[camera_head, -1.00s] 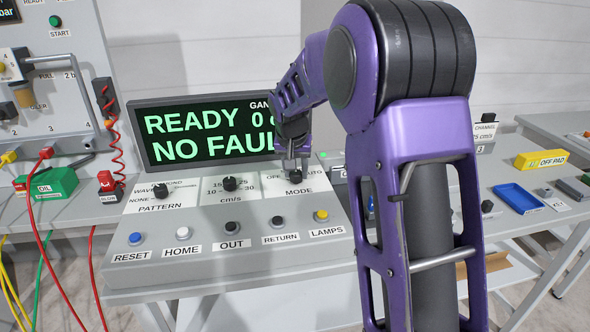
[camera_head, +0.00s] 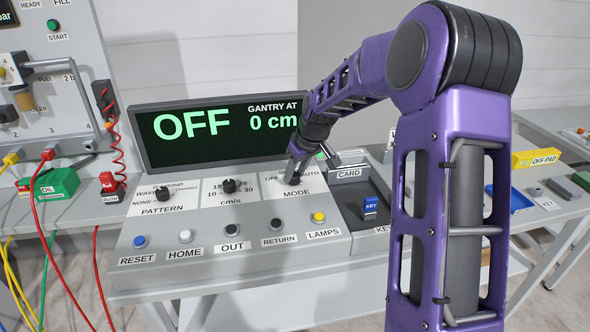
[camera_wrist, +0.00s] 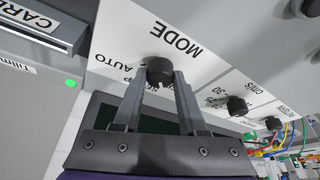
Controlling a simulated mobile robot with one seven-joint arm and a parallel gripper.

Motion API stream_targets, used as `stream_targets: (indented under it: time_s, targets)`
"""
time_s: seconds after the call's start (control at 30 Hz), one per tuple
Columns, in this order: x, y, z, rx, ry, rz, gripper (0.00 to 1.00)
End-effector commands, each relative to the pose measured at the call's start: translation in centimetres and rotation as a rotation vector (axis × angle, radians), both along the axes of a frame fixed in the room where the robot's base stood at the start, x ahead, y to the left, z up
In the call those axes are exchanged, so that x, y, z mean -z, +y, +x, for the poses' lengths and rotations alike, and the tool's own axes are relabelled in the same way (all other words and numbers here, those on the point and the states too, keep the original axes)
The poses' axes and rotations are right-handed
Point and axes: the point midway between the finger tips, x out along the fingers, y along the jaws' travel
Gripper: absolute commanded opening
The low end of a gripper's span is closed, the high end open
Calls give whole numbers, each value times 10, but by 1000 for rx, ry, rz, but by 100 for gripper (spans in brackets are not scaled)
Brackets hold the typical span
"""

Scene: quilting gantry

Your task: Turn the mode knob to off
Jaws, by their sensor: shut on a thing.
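The black mode knob (camera_wrist: 160,70) stands on the white MODE label plate, with AUTO legible beside it in the wrist view. My gripper (camera_wrist: 159,82) has its two fingers closed on the knob, one on each side. In the head view my gripper (camera_head: 294,178) reaches down to the panel and largely covers the knob. The knob's pointer is hidden, so its setting cannot be read from it. The display (camera_head: 210,133) behind the panel reads OFF and GANTRY AT 0 cm.
The cm/s knob (camera_head: 229,186) and pattern knob (camera_head: 162,193) stand left of the mode knob. A front row of buttons includes the yellow LAMPS button (camera_head: 318,217). Right of the panel are the card slot (camera_head: 348,173) and a blue key (camera_head: 370,205).

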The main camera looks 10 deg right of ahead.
Motion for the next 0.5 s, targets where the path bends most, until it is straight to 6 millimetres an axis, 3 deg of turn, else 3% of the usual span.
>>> stream_targets:
  time_s: [0.5]
  targets:
    - [0,0,0,-76,0,-2,0]
